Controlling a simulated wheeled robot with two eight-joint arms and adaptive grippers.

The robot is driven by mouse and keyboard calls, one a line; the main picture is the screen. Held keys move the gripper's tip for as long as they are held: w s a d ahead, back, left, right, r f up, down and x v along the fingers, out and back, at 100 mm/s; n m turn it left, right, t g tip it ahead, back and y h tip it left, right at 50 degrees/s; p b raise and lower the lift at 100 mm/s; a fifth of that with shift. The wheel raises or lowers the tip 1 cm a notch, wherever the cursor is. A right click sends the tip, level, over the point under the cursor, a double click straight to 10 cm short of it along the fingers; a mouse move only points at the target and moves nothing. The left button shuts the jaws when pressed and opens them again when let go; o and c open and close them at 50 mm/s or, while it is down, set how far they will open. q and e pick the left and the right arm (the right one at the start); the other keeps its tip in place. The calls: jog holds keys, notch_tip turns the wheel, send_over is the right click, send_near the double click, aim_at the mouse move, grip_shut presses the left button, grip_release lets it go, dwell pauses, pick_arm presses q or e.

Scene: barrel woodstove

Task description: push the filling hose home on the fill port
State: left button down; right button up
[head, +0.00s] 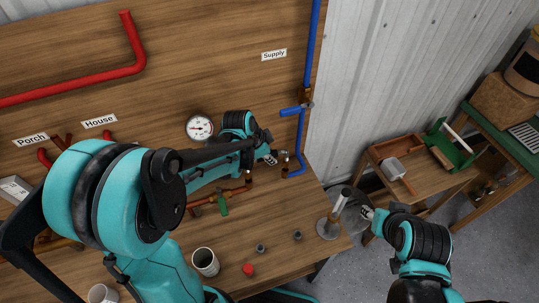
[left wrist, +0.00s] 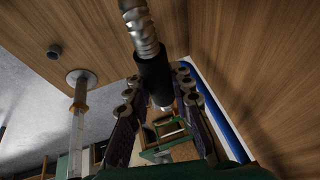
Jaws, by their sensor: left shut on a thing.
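The filling hose (left wrist: 143,35) shows in the left wrist view as a ribbed metal hose with a black sleeve and a pale tip. My left gripper (left wrist: 158,97) is shut on its black sleeve, one finger on each side. In the head view my left gripper (head: 272,158) is in front of the board, left of the blue pipe's lower end. Its arm hides part of the board and most of the hose. I cannot clearly make out the fill port or whether the hose touches it. My right gripper (head: 368,211) is beside the bench's right edge; its jaws are unclear.
A grey post (head: 335,213) on a round base stands at the bench's right corner, close to my right gripper. A white cup (head: 205,262), a red piece (head: 248,270) and small dark fittings (head: 260,248) lie on the bench. Copper pipework with a green handle (head: 223,205) is below my left arm.

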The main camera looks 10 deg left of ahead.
pick_arm(q)
jog(key=shift+f+b, duration=1.3)
jog(key=shift+f, duration=0.1)
dwell(0.4)
jog(key=c, duration=1.3)
grip_release()
jog(key=shift+o, duration=0.2)
jog(key=shift+p+v, duration=2.35)
jog(key=shift+v, duration=0.75)
